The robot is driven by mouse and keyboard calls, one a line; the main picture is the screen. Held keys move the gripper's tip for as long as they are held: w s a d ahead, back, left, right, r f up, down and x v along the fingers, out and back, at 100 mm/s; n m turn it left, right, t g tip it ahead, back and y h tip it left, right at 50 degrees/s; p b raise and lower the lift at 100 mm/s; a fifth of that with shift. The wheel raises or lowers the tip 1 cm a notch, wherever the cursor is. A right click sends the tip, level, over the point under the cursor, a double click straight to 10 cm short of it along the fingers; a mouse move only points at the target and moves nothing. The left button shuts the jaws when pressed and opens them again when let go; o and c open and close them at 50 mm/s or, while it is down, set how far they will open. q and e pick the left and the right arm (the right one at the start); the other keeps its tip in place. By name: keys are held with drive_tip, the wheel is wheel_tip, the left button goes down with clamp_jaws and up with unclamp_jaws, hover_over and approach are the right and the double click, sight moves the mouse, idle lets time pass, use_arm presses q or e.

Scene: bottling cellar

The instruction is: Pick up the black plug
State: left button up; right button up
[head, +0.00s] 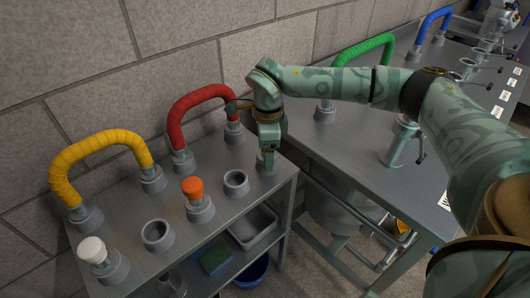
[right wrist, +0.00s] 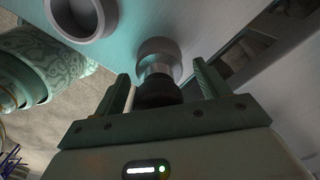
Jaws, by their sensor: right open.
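The black plug (right wrist: 160,92) stands in a grey collar (right wrist: 158,52) and shows between the two fingers of my right gripper (right wrist: 161,78) in the right wrist view. The fingers are apart, one on each side of it, with gaps visible. In the head view my right gripper (head: 267,150) points down over the collar (head: 266,164) at the right end of the small steel table and hides the black plug. My left gripper is in neither view.
The table (head: 200,238) also holds a white plug (head: 92,250), an orange plug (head: 193,188), two empty collars (head: 157,235) (head: 236,182), a yellow hose (head: 98,143) and a red hose (head: 190,100). A larger bench (head: 350,140) with a green hose (head: 362,48) adjoins on the right.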

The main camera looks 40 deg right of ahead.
drive_tip(key=shift+r, duration=0.2)
drive_tip(key=shift+c, duration=0.3)
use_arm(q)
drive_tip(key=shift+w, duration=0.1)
use_arm(e)
drive_tip(key=c, duration=1)
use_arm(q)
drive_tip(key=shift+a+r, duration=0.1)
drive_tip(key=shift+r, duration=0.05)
use_arm(e)
drive_tip(key=shift+r, duration=0.1)
drive_tip(key=shift+r+p, duration=0.35)
drive_tip(key=shift+p, duration=0.05)
wheel_tip(320, 180, up, 3)
drive_tip(key=shift+f+p, duration=0.1)
drive_tip(key=shift+p, duration=0.8)
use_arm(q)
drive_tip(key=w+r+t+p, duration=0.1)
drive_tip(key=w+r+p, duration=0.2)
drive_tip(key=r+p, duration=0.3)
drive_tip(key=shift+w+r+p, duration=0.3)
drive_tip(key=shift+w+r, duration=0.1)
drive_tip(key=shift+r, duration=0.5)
use_arm(e)
drive_tip(key=s+a+r, duration=0.9)
drive_tip(key=s, duration=0.1)
drive_tip(key=shift+s+a+r, duration=0.15)
drive_tip(key=shift+s+a, duration=0.05)
drive_tip(key=shift+s, duration=0.1)
